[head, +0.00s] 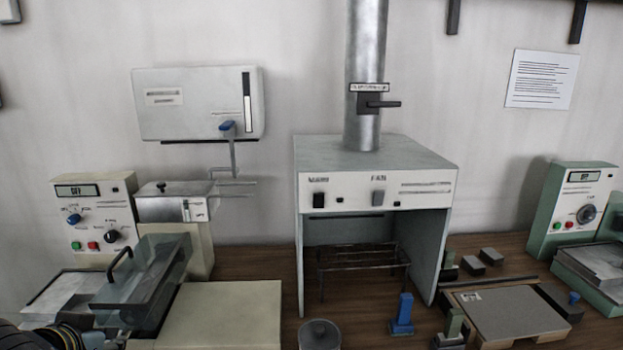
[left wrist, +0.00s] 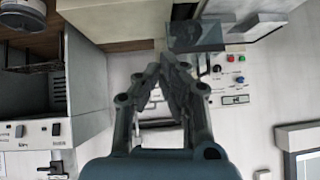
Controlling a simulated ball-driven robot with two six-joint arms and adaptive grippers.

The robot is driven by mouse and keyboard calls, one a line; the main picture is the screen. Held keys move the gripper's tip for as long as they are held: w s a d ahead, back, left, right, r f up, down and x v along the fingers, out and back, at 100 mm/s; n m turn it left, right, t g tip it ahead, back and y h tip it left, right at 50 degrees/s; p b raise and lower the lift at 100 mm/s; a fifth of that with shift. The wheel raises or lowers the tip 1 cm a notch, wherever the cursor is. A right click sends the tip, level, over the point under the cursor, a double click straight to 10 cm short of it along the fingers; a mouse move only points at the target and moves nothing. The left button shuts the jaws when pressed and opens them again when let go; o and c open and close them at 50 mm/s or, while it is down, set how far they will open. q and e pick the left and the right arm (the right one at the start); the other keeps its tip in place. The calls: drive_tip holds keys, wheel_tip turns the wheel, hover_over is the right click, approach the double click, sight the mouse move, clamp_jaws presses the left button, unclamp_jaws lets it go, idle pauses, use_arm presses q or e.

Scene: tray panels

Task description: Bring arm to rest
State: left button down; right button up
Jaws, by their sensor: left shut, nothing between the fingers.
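My left gripper (left wrist: 165,68) shows in the left wrist view with its two dark fingers closed together and nothing held between them. In the head view only a dark part of my left arm (head: 62,337) shows at the bottom left corner, in front of the left instrument. My right gripper is in neither view.
A panelled instrument (head: 95,205) with a clear open lid (head: 150,275) stands at left beside a pale block (head: 225,310). A fume hood (head: 375,160) with a metal duct stands mid-bench. A green instrument (head: 575,205) and grey plate (head: 510,312) are at right.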

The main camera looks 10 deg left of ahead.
use_arm(q)
drive_tip(key=s+d+r+m+g+h, duration=0.1)
drive_tip(key=s+d+r+m+g, duration=0.15)
drive_tip(key=s+d, duration=0.45)
drive_tip(key=s+d+r+m+g+h, duration=0.1)
drive_tip(key=s+d+g, duration=0.2)
drive_tip(key=s, duration=0.7)
drive_tip(key=s+a+f+g+b, duration=0.2)
drive_tip(key=f+b, duration=1.1)
drive_tip(key=f, duration=2.8)
drive_tip(key=s+a+f+b, duration=0.1)
drive_tip(key=s+f+b, duration=0.3)
drive_tip(key=s+f, duration=0.5)
drive_tip(key=s+a+f+n+b, duration=0.1)
drive_tip(key=s+f+b, duration=0.3)
drive_tip(key=s+f, duration=0.5)
wheel_tip(320, 180, down, 5)
drive_tip(key=shift+s+f+b, duration=0.2)
drive_tip(key=shift+b, duration=0.1)
